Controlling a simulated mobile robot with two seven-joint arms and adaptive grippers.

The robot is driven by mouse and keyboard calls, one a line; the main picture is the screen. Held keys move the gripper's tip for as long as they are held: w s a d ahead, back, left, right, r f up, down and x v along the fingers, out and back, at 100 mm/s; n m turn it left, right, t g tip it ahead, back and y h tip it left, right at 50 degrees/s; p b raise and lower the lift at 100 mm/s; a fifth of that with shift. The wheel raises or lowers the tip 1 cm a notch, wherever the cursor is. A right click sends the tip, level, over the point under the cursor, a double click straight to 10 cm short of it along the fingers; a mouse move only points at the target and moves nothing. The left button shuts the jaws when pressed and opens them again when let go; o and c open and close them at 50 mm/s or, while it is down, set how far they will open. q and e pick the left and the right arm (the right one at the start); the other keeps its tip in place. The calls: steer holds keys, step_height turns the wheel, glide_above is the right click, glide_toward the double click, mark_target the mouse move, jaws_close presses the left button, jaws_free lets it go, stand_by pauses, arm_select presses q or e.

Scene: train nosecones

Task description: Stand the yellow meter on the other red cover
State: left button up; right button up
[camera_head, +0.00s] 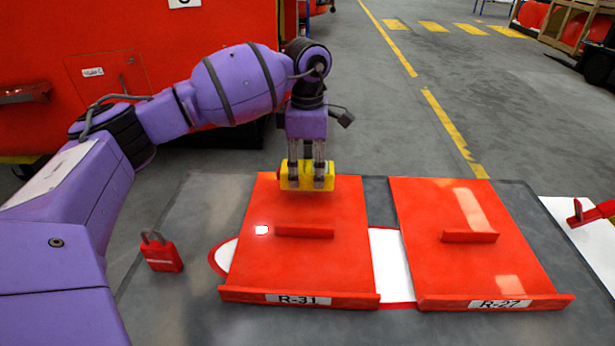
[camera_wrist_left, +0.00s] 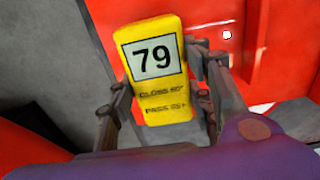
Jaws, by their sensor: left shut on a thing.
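The yellow meter (camera_head: 307,182) is in my left gripper (camera_head: 307,163), at the far end of the left red cover, R-31 (camera_head: 300,262). I cannot tell whether it touches that cover. In the left wrist view the meter (camera_wrist_left: 155,93) shows a white label reading 79, between the two fingers of my left gripper (camera_wrist_left: 158,103). The other red cover, R-27 (camera_head: 480,265), lies to the right with nothing standing on it. Each cover has a raised red bar across its middle and a number plate at its near edge. My right gripper is not in view.
Both covers lie on a grey table (camera_head: 195,290). A red padlock (camera_head: 161,254) stands left of R-31. A white sheet with a red border shows between the covers. A red tool (camera_head: 592,211) lies at the right edge. A large red vehicle body (camera_head: 130,50) stands behind.

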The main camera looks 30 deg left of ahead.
mark_target(307, 179)
arm_select(q)
steer(key=shift+f, duration=1.45)
steer(key=o, duration=1.6)
steer(key=shift+f, duration=0.1)
steer(key=shift+o, duration=0.2)
step_height(307, 179, up, 12)
steer(key=shift+r, duration=0.2)
